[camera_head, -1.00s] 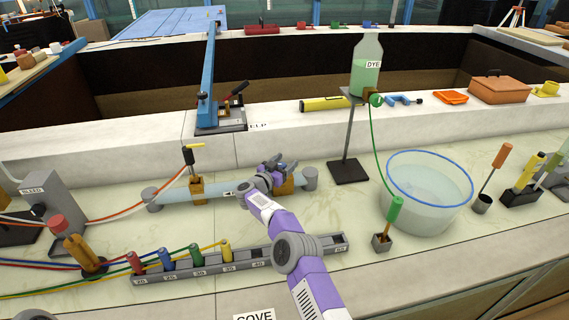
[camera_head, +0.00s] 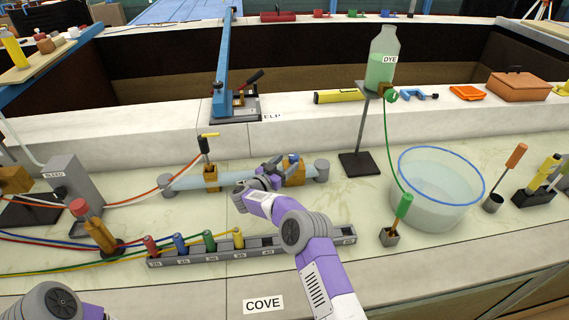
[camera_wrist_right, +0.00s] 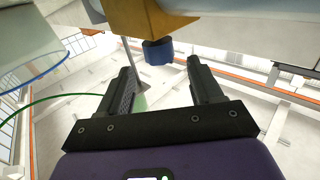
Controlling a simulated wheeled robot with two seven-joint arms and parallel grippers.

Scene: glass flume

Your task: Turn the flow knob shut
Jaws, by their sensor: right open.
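A clear horizontal tube lies on the bench with a brass-coloured valve block (camera_head: 294,176) near its right end. In the right wrist view the block (camera_wrist_right: 150,18) is at the top, with a dark blue knob (camera_wrist_right: 158,52) sticking out below it. My right gripper (camera_head: 268,172) is just left of the block. In the wrist view its open jaws (camera_wrist_right: 160,68) are empty, and the knob shows between and just beyond the fingertips. My left gripper is out of view.
A second brass fitting (camera_head: 210,180) stands on the tube to the left. A rack (camera_head: 280,248) with coloured plugs lies in front. To the right are a dye bottle (camera_head: 382,55) on a stand and a clear tub (camera_head: 437,190). Bench front is mostly clear.

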